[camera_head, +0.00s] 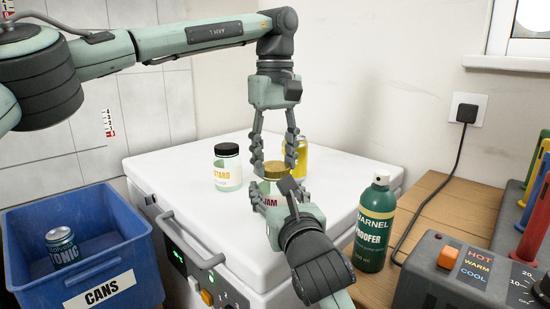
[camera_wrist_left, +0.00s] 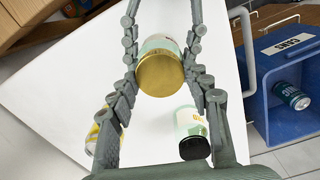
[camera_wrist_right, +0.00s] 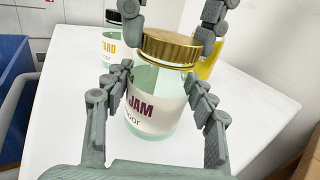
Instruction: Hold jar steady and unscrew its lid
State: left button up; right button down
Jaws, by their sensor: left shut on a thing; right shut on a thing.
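The jam jar (camera_head: 271,201) has a pale label and a gold lid (camera_head: 275,171), and stands upright on a white chest top. My left gripper (camera_head: 274,164) comes down from above with its fingers shut on the lid's two sides; the lid also shows in the left wrist view (camera_wrist_left: 160,74). My right gripper (camera_head: 272,189) reaches in from the front, lower down, shut around the jar's body. In the right wrist view the jar (camera_wrist_right: 155,112) stands between its fingers, and the lid (camera_wrist_right: 170,46) sits on the jar. In the head view my right gripper partly hides the jar.
A black-lidded mustard jar (camera_head: 228,172) stands left of the jam jar and a yellow can (camera_head: 298,160) close behind it. A green spray bottle (camera_head: 373,225) stands on the wooden bench at right. A blue cans bin (camera_head: 110,215) holds a can (camera_head: 62,248). The chest's right side is clear.

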pick_arm(q)
jog(key=n, duration=1.2)
jog(key=shift+n, duration=0.4)
jog(key=n, duration=1.2)
jog(key=shift+n, duration=0.3)
jog(key=n, duration=1)
jog(key=shift+r, duration=0.1)
jog(key=n, duration=0.4)
jog(key=shift+n, duration=0.4)
jog(key=n, duration=0.3)
